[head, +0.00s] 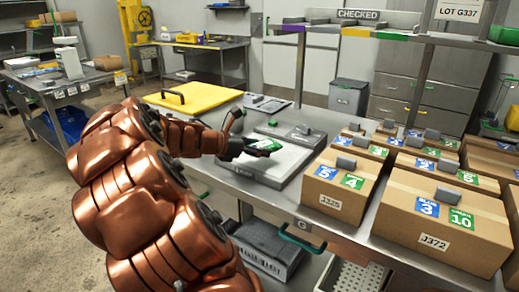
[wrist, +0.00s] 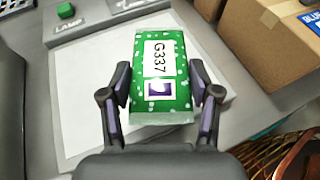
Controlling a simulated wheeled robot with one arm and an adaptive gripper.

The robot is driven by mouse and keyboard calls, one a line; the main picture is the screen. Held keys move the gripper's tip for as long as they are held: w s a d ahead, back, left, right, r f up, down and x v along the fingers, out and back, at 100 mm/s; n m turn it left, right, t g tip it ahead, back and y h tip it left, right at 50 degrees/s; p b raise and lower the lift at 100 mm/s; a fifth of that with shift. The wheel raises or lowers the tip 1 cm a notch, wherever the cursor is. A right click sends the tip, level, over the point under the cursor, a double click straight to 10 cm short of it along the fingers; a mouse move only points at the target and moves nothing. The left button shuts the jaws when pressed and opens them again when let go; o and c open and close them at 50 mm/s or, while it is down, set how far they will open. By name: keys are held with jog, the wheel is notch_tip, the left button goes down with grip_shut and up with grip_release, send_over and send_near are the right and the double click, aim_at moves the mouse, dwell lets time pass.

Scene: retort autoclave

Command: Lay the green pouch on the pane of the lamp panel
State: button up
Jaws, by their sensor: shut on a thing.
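The green pouch (wrist: 160,108) has white spots, a white label reading G337 and a purple mark. My gripper (wrist: 161,100) is shut on it, one finger at each long side. In the head view the pouch (head: 268,145) is at the end of my arm, over the lamp panel. The lamp panel's pale pane (wrist: 85,105) lies under and left of the pouch in the wrist view, and the pouch covers part of it. The pane (head: 290,160) also shows in the head view. I cannot tell whether the pouch touches the pane.
Cardboard boxes (head: 335,203) with grey blocks on top stand right of the panel. A yellow board (head: 195,97) with a black handle lies beyond it. A shelf marked CHECKED (head: 364,15) rises behind. A green button (wrist: 66,10) sits by the word LAMP.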

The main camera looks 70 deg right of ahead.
jog(key=d, duration=0.2)
jog(key=w+d, duration=0.1)
jog(key=d, duration=0.1)
jog(key=w+d, duration=0.1)
jog(key=d, duration=0.1)
jog(key=shift+d+f, duration=0.15)
jog(key=shift+f, duration=1.9)
jog(key=shift+f, duration=0.1)
jog(key=o, duration=1.2)
jog(key=v, duration=1.2)
jog(key=shift+w, duration=0.1)
